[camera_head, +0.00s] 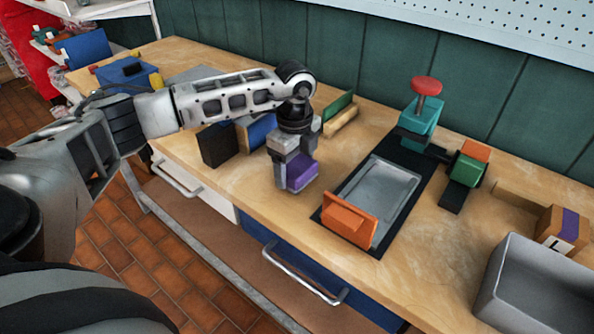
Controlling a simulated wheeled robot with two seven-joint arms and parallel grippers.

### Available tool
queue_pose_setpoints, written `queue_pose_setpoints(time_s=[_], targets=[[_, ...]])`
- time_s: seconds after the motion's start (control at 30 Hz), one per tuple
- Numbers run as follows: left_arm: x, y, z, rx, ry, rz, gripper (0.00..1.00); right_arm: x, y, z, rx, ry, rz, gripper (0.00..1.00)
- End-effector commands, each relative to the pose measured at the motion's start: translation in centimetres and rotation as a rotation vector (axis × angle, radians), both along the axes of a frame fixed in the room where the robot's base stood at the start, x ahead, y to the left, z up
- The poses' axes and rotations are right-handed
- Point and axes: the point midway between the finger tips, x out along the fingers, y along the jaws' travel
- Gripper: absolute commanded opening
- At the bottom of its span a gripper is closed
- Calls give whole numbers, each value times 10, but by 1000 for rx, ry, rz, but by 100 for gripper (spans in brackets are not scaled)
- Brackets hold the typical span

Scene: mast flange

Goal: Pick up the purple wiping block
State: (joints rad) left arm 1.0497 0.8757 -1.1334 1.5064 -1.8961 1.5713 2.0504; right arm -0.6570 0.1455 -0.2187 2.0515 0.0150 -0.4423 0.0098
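The purple wiping block (301,173) is at the middle of the wooden worktop, left of the grey tray. My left gripper (294,168) points straight down over it, with its fingers on either side of the block. The near finger covers the block's left side and I see no gap there. The far finger is partly hidden behind the block, so I cannot tell whether the fingers press on it. The block seems at worktop level. My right gripper is not in view.
A grey tray (385,192) on a black mat has an orange block (349,221) at its near end. A teal stand with a red knob (425,86) is behind. A grey bin (536,288) stands at right. Dark and blue blocks (219,147) stand left of the gripper.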

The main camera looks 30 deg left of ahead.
Motion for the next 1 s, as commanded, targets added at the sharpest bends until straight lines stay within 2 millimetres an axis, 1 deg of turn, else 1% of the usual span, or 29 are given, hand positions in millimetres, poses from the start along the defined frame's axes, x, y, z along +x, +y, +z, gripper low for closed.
queue_pose_setpoints(time_s=[0.27,0.37,0.47,0.57,0.67,0.87,0.9,1.0], targets=[[0,0,1,0,-1,0,48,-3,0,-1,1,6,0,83],[1,0,6,0,-1,0,48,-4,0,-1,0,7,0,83],[1,0,14,0,-3,1,48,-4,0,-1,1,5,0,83],[1,0,30,0,-5,-1,48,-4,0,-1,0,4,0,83],[-7,-11,47,-1,-5,-6,48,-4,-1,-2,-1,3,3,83],[-30,-43,94,-1,-8,-7,48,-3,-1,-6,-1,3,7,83],[-38,-52,96,0,-4,-9,48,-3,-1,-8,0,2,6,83],[-52,-72,107,-1,-5,-9,48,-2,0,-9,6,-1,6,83]])
